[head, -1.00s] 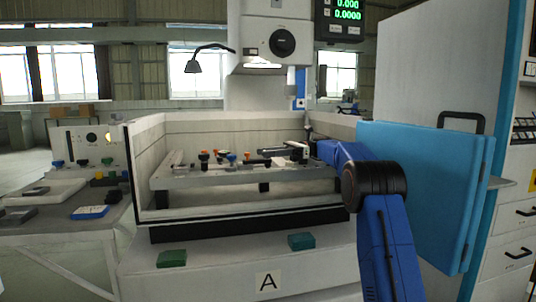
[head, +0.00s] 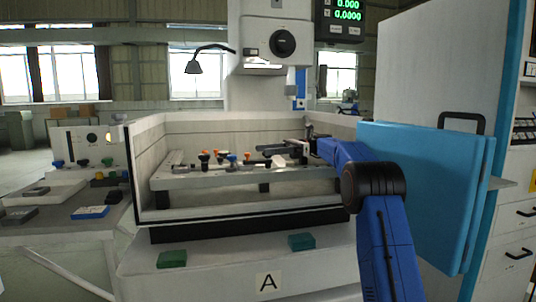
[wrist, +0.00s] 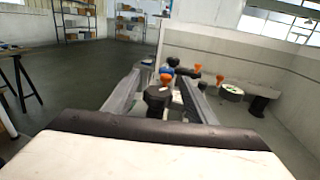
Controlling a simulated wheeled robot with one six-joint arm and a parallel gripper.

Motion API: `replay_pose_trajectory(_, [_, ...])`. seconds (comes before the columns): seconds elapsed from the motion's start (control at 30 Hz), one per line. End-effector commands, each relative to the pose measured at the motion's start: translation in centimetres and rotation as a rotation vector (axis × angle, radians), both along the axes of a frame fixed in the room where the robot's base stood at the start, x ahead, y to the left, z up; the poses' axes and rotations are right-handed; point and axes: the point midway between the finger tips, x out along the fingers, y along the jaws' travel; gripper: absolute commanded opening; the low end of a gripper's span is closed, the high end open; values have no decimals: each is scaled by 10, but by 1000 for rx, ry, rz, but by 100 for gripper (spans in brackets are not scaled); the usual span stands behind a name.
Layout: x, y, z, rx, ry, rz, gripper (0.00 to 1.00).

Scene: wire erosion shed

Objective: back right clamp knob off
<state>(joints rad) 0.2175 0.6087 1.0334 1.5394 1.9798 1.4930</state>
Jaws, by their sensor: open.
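My gripper (head: 272,150) is in the head view over the right part of the work frame (head: 215,180) in the open machine tank. In the wrist view its two fingers (wrist: 158,100) are spread, with a dark faceted knob (wrist: 157,95) showing between them; whether they touch it I cannot tell. Beyond it stand an orange-topped knob (wrist: 166,77) and, to the right, another orange knob (wrist: 197,69). In the head view orange knobs (head: 204,154) and a blue one (head: 232,158) stand along the frame. Which knob is the back right one is hard to tell, as my arm partly hides that side.
The tank walls (head: 215,130) enclose the frame at the back and sides. The blue door (head: 425,190) stands open at right, close to my arm. The machine head (head: 265,45) hangs above. A side bench (head: 75,220) with blocks and knobs is at left.

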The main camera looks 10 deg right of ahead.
Motion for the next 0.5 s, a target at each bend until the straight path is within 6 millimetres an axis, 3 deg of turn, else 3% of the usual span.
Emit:
replay_pose_trajectory(0.3, [0, 0, 54, 1, -4, 0, 51])
replay_pose_trajectory(0.5, [1, 0, 79, 2, -3, 0, 51])
